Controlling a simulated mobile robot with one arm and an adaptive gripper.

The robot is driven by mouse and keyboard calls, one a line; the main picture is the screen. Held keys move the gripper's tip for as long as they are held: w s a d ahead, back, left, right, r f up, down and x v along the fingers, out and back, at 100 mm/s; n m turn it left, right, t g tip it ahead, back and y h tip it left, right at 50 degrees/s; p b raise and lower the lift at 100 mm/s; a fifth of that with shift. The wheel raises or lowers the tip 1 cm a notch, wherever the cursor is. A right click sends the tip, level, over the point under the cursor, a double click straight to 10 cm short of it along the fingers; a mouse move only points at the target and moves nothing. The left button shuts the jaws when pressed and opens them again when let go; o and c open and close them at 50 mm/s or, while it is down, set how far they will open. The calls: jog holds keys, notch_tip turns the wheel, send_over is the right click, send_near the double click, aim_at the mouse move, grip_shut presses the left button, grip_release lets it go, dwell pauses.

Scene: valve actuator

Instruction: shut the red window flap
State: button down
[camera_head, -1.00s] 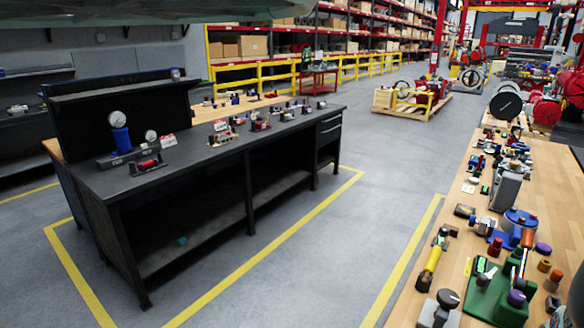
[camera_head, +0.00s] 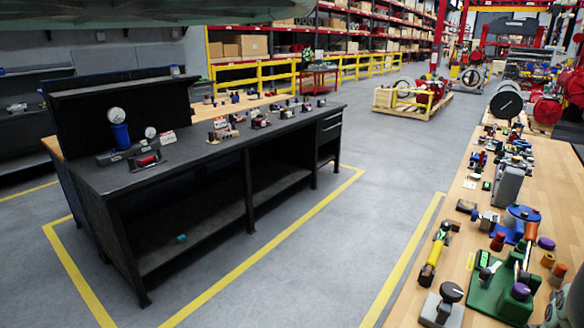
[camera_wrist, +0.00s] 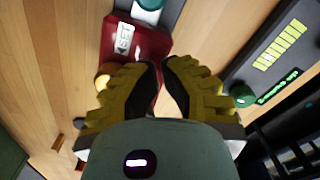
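A red block-like part with a pale label (camera_wrist: 124,40) lies ahead of my fingertips in the wrist view. I cannot tell for sure that it is the red window flap, and I see no clear hinge or opening. My gripper (camera_wrist: 160,66) has yellow fingers with black pads. The tips are close together with a narrow gap, and red surface shows between them. Nothing is clearly held. The fingers overlap the red part's lower edge in the picture; contact cannot be told. In the head view my gripper cannot be made out.
A dark device with yellow-green displays (camera_wrist: 275,55) is right of the gripper. A yellow-orange knob (camera_wrist: 103,82) is by the left finger. The wooden bench (camera_head: 555,180) is crowded with small fixtures, including a green one (camera_head: 492,296). The floor (camera_head: 390,190) between benches is clear.

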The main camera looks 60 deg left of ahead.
jog(key=shift+w+a+b, duration=0.25)
jog(key=shift+w+b, duration=0.2)
jog(key=shift+b, duration=0.1)
jog(key=shift+w+b, duration=0.3)
jog(key=shift+b, duration=0.05)
